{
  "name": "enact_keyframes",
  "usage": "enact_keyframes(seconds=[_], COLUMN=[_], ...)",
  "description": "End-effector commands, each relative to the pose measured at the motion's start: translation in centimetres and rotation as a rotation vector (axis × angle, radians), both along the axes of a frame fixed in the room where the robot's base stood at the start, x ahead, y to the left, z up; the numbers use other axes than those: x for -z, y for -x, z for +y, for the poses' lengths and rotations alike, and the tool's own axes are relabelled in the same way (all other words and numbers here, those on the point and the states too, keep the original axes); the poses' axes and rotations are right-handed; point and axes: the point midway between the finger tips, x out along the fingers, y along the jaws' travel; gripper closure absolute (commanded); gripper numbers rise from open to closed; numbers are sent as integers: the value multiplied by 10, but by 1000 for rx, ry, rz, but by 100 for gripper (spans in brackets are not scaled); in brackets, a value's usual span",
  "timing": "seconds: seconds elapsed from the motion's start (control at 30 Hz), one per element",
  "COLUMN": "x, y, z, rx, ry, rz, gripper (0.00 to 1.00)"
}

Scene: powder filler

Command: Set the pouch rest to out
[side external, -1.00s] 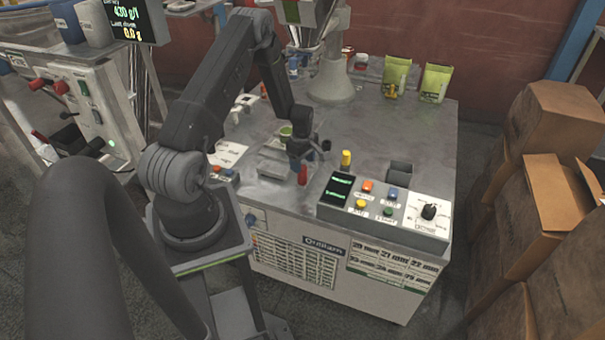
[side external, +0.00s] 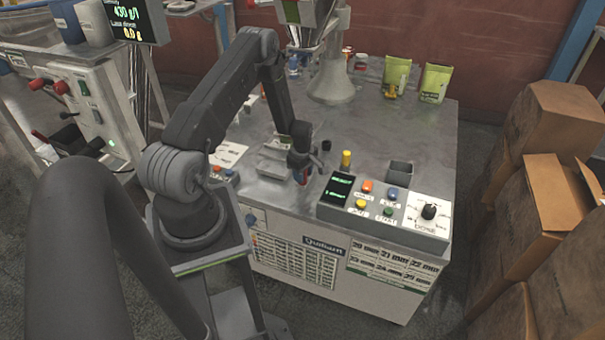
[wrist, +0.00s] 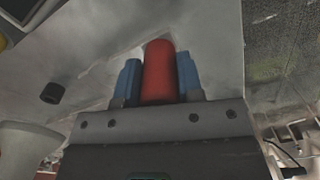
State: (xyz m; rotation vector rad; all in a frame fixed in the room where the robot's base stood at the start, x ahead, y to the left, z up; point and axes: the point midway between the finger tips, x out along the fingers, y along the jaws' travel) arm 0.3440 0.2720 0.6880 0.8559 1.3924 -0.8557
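The pouch rest is probably the grey metal tray (side external: 272,166) on the bench top, left of my gripper; how it is set cannot be read from these views. A red rounded handle (wrist: 159,72) stands between the blue fingers of my gripper (wrist: 158,80) in the wrist view. The fingers flank it closely with no clear gap, but I cannot tell whether they press on it. In the side view my gripper (side external: 301,172) is low over the bench's front edge and hides most of the handle.
A control box (side external: 385,207) with coloured buttons and a dial stands right of my gripper. A yellow knob (side external: 346,158) and a black knob (side external: 326,146) are close by. Green pouches (side external: 435,83) stand at the back. The bench's right side is mostly clear.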

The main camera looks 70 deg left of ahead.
Motion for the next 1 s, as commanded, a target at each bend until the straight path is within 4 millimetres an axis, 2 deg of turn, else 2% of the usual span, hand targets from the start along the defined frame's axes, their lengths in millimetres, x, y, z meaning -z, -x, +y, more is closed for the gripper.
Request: enact_keyframes(seconds=[0.07, 0.33, 0.53, 0.8, 1.0], x=[0, 0, 0, 0, 0], y=[0, 0, 2, 27, 33], z=[0, 0, -2, -27, -32], rx=[0, 0, 0, -1, 0], ry=[0, 0, 0, -1, 0], rz=[0, -1, 0, 3, 4], gripper=[74, 99, 100, 100, 100])
